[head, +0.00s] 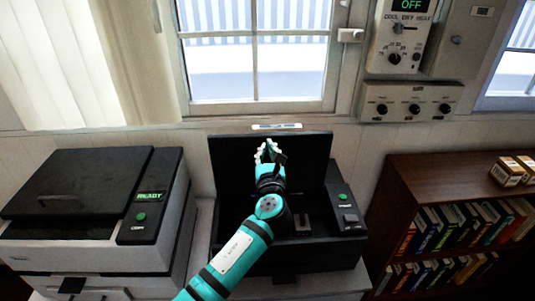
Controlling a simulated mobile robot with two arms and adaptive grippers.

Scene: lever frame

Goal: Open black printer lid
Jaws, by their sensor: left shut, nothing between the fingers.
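The black printer (318,250) stands on a white surface below the window, right of centre. Its lid (230,160) is raised and stands nearly upright at the back, with the dark inside of the printer showing below it. My left gripper (268,150) is shut and empty, in front of the raised lid. Whether it touches the lid I cannot tell. My left arm covers part of the printer's inside and front. My right gripper is not in view.
A grey and black copier (85,195) with a READY display stands at the left. A brown bookshelf (415,180) with several books and small boxes (507,172) on top stands at the right. Wall control panels (408,102) hang above, beside the window (257,50).

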